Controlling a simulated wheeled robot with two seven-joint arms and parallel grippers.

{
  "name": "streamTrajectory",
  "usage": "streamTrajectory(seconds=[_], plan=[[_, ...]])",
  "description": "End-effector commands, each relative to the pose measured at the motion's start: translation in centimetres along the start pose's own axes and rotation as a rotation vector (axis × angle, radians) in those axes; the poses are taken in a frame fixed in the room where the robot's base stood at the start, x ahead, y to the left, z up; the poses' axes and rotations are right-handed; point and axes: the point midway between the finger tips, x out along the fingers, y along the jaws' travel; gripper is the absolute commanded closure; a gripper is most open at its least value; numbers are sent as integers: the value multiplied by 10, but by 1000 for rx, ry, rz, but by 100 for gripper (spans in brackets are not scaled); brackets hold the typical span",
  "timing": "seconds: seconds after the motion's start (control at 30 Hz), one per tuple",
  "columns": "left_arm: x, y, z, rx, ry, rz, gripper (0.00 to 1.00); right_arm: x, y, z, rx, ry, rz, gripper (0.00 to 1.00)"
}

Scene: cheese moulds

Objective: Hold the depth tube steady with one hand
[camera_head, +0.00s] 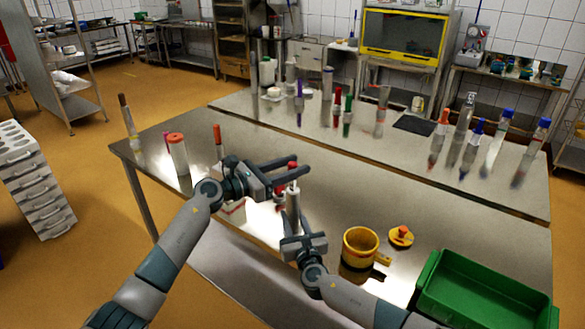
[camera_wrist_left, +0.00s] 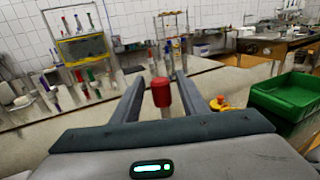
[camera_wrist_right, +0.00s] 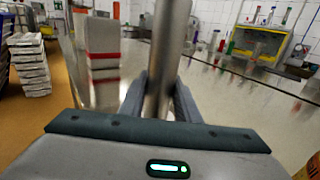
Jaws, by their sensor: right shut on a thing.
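A grey metal tube (camera_head: 293,208), which I take for the depth tube, stands roughly upright in my right gripper (camera_head: 293,228). The right wrist view shows the tube (camera_wrist_right: 163,55) between the two fingers, which are shut on it. My left gripper (camera_head: 301,168) is above it, its fingers apart and level. A red cap (camera_wrist_left: 162,92) shows between the open left fingers in the left wrist view, with a gap on each side. Red also shows in the head view (camera_head: 292,165). I cannot tell whether the cap belongs to the tube. The tube's lower end is hidden.
A yellow pot (camera_head: 360,243), a yellow lid with an orange knob (camera_head: 401,236) and a green crate (camera_head: 480,296) are at the right of the table. A red-capped cylinder (camera_head: 178,150) stands at the left. Several bottles and tubes stand along the back table.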

Motion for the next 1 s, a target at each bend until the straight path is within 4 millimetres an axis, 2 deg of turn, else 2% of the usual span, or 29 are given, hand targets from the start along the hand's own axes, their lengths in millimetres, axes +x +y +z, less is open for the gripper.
streamTrajectory(seconds=[0.27,0.47,0.67,1.0], plan=[[-1,0,-1,0,1,0,60,0,0,-1,-1,1,-1,100],[-12,0,-1,1,1,0,60,0,0,-1,-1,1,-1,100],[-39,1,-2,2,2,1,60,0,0,-1,-1,1,-1,100],[-98,1,-2,0,2,1,60,0,0,-1,-1,1,0,100]])
